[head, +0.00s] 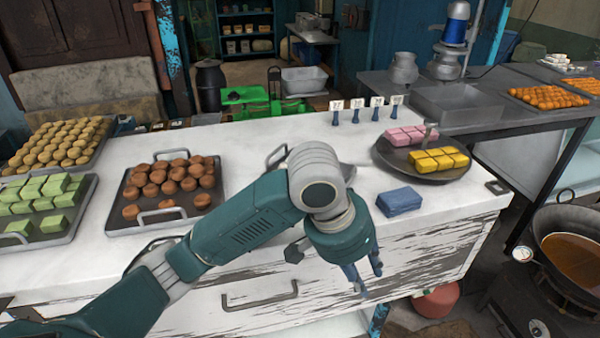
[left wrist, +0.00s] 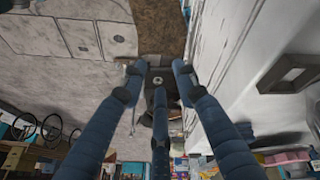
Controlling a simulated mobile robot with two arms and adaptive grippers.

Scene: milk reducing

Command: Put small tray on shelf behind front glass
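A dark tray (head: 118,226) with several round brown sweets (head: 170,185) lies on the white counter, left of my left arm. Another metal handle (head: 275,156) shows just behind my arm; whatever it belongs to is mostly hidden, so I cannot tell which tray is the small one. My left gripper (head: 366,272) hangs in front of the counter's front face, pointing down, fingers apart and empty. The left wrist view shows its fingers (left wrist: 158,82) spread with nothing between them. I cannot clearly make out a shelf behind front glass. My right gripper is not in view.
Trays of green blocks (head: 45,205) and yellow-brown balls (head: 60,142) fill the counter's left end. A blue folded cloth (head: 399,201) and a round plate (head: 440,173) of pink and yellow sweets are at right. A pan of brown liquid (head: 575,255) stands at far right.

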